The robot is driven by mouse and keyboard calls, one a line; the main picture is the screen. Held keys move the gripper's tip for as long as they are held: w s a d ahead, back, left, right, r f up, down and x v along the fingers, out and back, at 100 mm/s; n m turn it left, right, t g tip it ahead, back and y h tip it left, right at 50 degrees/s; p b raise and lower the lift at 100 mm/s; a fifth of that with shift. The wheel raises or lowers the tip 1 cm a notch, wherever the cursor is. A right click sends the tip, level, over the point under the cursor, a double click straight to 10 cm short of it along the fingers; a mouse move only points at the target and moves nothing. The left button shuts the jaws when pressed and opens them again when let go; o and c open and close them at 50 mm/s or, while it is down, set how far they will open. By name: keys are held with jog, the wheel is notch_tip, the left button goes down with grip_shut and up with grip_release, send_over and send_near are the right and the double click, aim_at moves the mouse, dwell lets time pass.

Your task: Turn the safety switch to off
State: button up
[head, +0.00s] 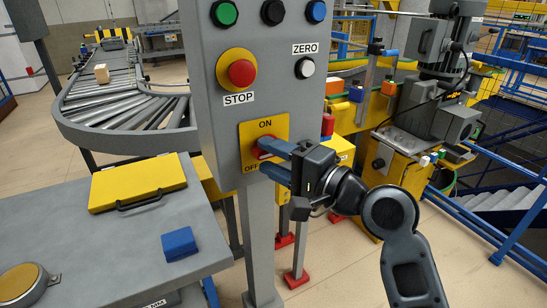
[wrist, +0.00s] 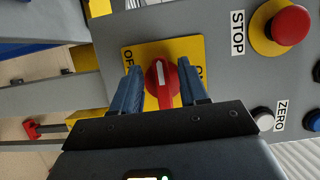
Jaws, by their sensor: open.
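The safety switch is a red rotary knob (wrist: 163,82) on a yellow plate (head: 248,139) marked ON at the top and OFF at the bottom, on a grey control panel. The knob also shows partly in the head view (head: 264,146). Its white mark points up in the wrist view, between the two labels, neither squarely at ON nor at OFF. My gripper (head: 268,159) is at the plate, its jaws open. In the wrist view its blue fingers (wrist: 161,90) stand on either side of the knob, with small gaps visible. The fingers partly cover both labels there.
A red STOP button (head: 241,73) and a white ZERO button (head: 305,67) sit above the plate. Green, black and blue buttons line the panel's top. A grey table (head: 60,222) with a yellow case (head: 138,182) and a blue block (head: 179,243) stands at left. A roller conveyor (head: 110,100) lies behind.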

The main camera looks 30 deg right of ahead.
jog(key=shift+s+d, duration=0.1)
jog(key=shift+s, duration=0.05)
jog(key=b+v, duration=0.1)
jog(key=v, duration=0.6)
jog(key=shift+s, duration=0.3)
